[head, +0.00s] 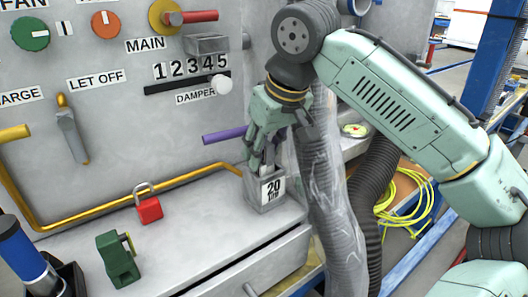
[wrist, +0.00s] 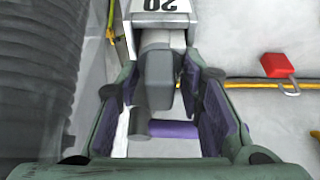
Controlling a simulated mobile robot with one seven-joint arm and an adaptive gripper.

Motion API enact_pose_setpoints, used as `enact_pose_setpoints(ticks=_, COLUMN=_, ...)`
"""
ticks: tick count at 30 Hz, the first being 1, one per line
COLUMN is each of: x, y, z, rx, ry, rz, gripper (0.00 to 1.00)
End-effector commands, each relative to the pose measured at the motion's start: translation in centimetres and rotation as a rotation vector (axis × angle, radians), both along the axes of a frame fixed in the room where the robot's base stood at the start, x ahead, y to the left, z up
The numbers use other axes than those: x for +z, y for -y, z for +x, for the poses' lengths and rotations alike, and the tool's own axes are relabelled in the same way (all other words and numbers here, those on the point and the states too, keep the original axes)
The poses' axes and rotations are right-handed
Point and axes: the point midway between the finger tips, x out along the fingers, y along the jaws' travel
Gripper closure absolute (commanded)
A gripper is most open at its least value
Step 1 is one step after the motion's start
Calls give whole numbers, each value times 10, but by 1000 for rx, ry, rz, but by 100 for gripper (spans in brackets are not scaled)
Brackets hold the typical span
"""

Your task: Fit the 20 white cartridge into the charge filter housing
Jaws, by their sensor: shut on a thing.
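The cartridge, with a white face marked 20 (head: 271,189), stands upright at the right end of the grey ledge, below my gripper (head: 262,163). In the wrist view its white top part (wrist: 160,16) is at the top edge. A grey grip (wrist: 159,80) runs down from it between the fingers of my gripper (wrist: 157,72). My gripper is shut on the cartridge by this grip. Grey walls show around the white face; I cannot tell whether they belong to the charge filter housing or to the cartridge.
A purple lever (head: 224,135) sticks out just behind my gripper. A yellow pipe (head: 130,203) runs along the ledge's back. A red padlock (head: 149,209) and a green block (head: 119,259) stand to the left. A grey hose (head: 336,200) hangs close on the right.

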Motion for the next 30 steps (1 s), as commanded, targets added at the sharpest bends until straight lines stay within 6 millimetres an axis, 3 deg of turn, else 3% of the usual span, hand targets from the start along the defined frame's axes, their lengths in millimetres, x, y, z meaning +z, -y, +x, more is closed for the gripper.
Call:
enact_pose_setpoints(ticks=11, x=-6, y=0, z=0, rx=0, ry=2, rz=1, gripper=100)
enact_pose_setpoints(ticks=12, x=-5, y=0, z=0, rx=0, ry=1, rz=0, gripper=64)
enact_pose_setpoints(ticks=20, x=-5, y=0, z=0, rx=0, ry=1, rz=1, gripper=47)
enact_pose_setpoints(ticks=30, x=-3, y=0, z=0, rx=0, ry=1, rz=0, gripper=46)
